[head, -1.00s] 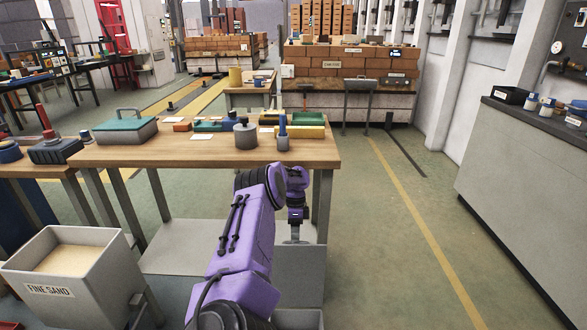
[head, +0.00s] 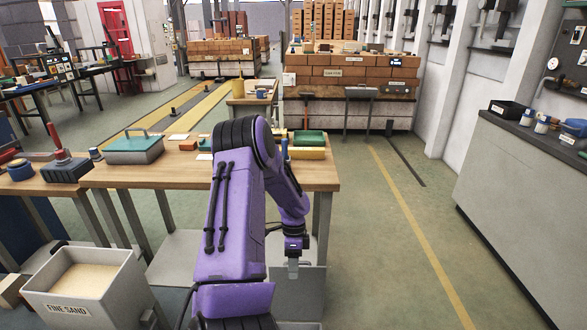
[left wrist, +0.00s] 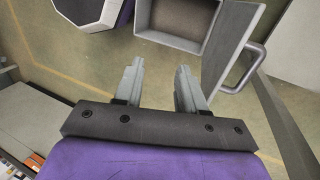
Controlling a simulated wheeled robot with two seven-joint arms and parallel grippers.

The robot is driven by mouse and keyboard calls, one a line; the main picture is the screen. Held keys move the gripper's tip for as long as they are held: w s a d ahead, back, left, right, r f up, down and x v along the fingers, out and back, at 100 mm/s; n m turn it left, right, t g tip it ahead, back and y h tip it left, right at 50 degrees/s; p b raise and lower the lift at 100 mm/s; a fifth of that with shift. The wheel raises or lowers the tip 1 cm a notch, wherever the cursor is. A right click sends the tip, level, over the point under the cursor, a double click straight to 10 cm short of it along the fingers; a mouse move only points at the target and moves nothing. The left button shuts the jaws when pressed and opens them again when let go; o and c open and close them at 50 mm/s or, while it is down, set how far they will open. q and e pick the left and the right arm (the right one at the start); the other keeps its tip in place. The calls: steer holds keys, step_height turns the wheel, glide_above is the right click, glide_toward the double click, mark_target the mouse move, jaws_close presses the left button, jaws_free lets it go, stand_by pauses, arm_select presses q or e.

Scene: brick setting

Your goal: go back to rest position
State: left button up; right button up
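My left gripper (head: 293,268) hangs at the end of the purple left arm, in front of the wooden workbench (head: 190,172) and below its top. In the left wrist view its two grey fingers (left wrist: 160,75) stand apart with nothing between them. Beyond the fingers a grey open bin with a handle (left wrist: 243,45) shows, and the floor around it. The purple arm hides the middle of the bench. My right gripper shows in neither view.
On the bench are a grey box with a green lid (head: 134,148), a yellow case (head: 308,153) and a green tray (head: 309,138). A bin marked FINE SAND (head: 88,282) stands at lower left. A grey counter (head: 530,190) runs along the right; the floor between is clear.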

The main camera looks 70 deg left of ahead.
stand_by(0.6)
arm_select(q)
steer(key=w+n+t+y, duration=0.4)
steer(key=w+n+t, duration=0.1)
steer(key=w+n, duration=0.5)
steer(key=w+d+f+n+t+y, duration=0.1)
steer(key=w+d+n+t+y, duration=0.1)
steer(key=w+d+n+y, duration=0.45)
steer(key=s+d+f+m+h, duration=0.1)
steer(key=s+d+f, duration=0.3)
steer(key=s+d, duration=0.2)
steer(key=s+d+f+m+g+h, duration=0.1)
steer(key=s+d+f+m, duration=0.1)
steer(key=s+d+f, duration=0.2)
steer(key=s+d+f+m+g+h, duration=0.1)
steer(key=s+d+f, duration=0.3)
steer(key=s+d, duration=0.6)
steer(key=shift+s+d+f+m+h, duration=0.15)
steer(key=shift+s+m+h, duration=0.2)
steer(key=shift+s+m, duration=0.5)
